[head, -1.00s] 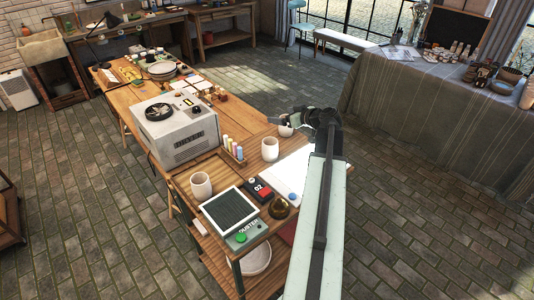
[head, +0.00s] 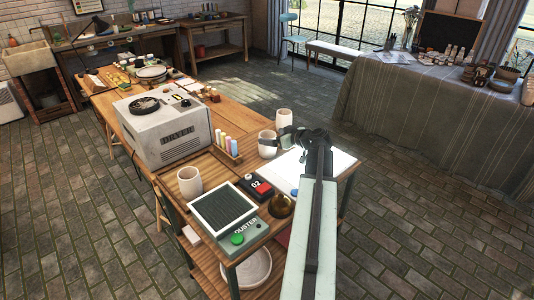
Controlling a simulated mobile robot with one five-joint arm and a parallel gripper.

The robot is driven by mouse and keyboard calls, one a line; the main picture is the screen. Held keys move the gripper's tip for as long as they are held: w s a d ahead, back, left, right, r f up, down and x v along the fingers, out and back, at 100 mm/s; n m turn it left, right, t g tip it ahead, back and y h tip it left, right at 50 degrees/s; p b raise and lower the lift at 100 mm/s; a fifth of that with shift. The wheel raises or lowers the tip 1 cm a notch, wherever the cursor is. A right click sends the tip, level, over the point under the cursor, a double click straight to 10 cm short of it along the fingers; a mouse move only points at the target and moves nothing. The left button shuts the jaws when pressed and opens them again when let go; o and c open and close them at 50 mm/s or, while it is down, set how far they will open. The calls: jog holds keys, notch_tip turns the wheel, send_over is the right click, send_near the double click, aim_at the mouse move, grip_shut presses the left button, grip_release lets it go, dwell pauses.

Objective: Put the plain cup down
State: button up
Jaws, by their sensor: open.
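Three pale, plain-looking cups stand at the work table. One cup (head: 284,117) is at the far edge by my gripper, its lower part partly hidden. A second cup (head: 267,144) stands just nearer and to the left, close to the jaws. A third cup (head: 190,182) stands alone by the dark-topped device. My gripper (head: 284,137) is open, beside the first two cups and over the table near a white sheet (head: 303,170). I see no cup held between its fingers, though the dark wrist hides part of this spot.
The table (head: 225,172) also carries a grey machine (head: 165,130), a rack of coloured sticks (head: 227,146), a red-and-black counter box (head: 256,187), a brown round pot (head: 281,205) and a dark-topped device (head: 224,212). A cloth-covered table (head: 420,110) stands at the right.

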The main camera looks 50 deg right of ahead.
aim_at(263, 132)
jog(key=b+x, duration=0.2)
jog(key=x, duration=0.5)
jog(key=shift+w+d+f+b, duration=0.1)
jog(key=shift+w+b, duration=0.25)
jog(key=shift+b, duration=0.05)
jog(key=c, duration=1.9)
jog(key=shift+r+p, duration=0.7)
jog(key=shift+r, duration=0.05)
jog(key=shift+c, duration=0.2)
jog(key=s+a+r+p, duration=0.2)
jog(key=s+a, duration=0.1)
jog(key=s, duration=0.5)
jog(key=s+a+r+p, duration=0.2)
jog(key=s+a, duration=0.1)
jog(key=s, duration=0.4)
notch_tip(263, 132, up, 7)
jog(key=p, duration=0.6)
jog(key=shift+d+p, duration=0.2)
jog(key=shift+p, duration=0.15)
